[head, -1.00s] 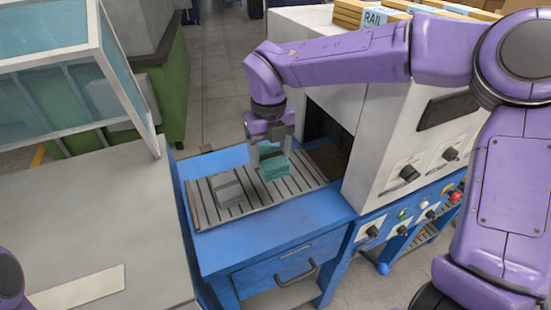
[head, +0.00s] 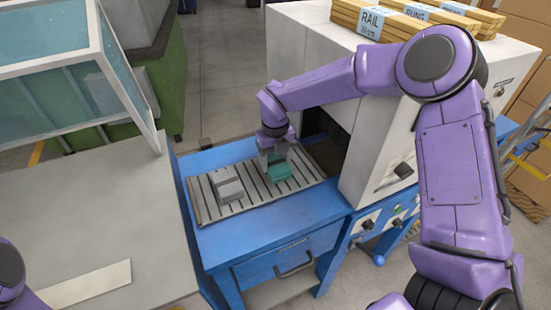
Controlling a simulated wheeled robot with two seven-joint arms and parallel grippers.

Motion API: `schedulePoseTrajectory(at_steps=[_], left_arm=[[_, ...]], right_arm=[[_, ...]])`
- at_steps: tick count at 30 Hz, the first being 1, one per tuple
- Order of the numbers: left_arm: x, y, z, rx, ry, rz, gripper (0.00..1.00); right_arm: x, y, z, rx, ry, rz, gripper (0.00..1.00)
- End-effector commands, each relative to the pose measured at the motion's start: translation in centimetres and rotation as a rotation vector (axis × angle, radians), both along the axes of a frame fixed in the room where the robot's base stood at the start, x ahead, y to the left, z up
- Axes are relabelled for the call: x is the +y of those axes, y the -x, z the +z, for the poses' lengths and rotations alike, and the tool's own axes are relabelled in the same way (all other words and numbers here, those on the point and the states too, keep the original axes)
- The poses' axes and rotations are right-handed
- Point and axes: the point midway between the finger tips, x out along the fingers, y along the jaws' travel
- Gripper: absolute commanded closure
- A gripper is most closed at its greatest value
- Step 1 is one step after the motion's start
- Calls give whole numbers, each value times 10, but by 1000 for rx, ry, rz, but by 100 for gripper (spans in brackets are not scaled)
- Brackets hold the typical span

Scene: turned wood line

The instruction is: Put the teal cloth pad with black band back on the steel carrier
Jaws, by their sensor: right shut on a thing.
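The teal cloth pad (head: 280,172) is a small teal block at the right part of the slatted bed. My right gripper (head: 276,160) points down and is shut on it. I cannot tell whether the pad touches the slats or hangs just above them. Its black band cannot be made out. A grey metal block (head: 227,185), which looks like the steel carrier, sits on the slats left of the pad, with a gap between them. My left gripper is not in view; only a piece of my left arm shows at the lower left edge.
The slatted bed (head: 245,205) lies in a blue table (head: 270,234) with a drawer. A white machine (head: 372,150) with a dark opening stands to its right, with knobs below. A grey bench (head: 110,220) with a glazed guard (head: 50,70) is at left. Bare slats lie around the block.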

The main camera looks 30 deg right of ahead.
Motion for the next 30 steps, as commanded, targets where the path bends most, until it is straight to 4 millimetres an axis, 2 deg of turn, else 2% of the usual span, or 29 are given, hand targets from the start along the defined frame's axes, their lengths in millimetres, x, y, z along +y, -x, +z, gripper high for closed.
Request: schedulePoseTrajectory(at_steps=[1,3,11,15,17,24,30], left_arm=[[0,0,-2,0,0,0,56],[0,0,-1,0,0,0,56],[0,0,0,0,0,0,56],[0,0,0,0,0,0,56],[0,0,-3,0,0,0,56],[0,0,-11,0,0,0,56],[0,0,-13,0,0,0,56]], right_arm=[[0,0,-2,1,0,0,30],[0,0,-1,1,0,0,7],[0,0,-1,1,0,0,7],[0,0,10,-2,-1,0,7],[0,-1,22,-5,-2,0,7],[0,-1,84,-4,-1,-1,7],[0,0,117,-1,0,-1,7]])
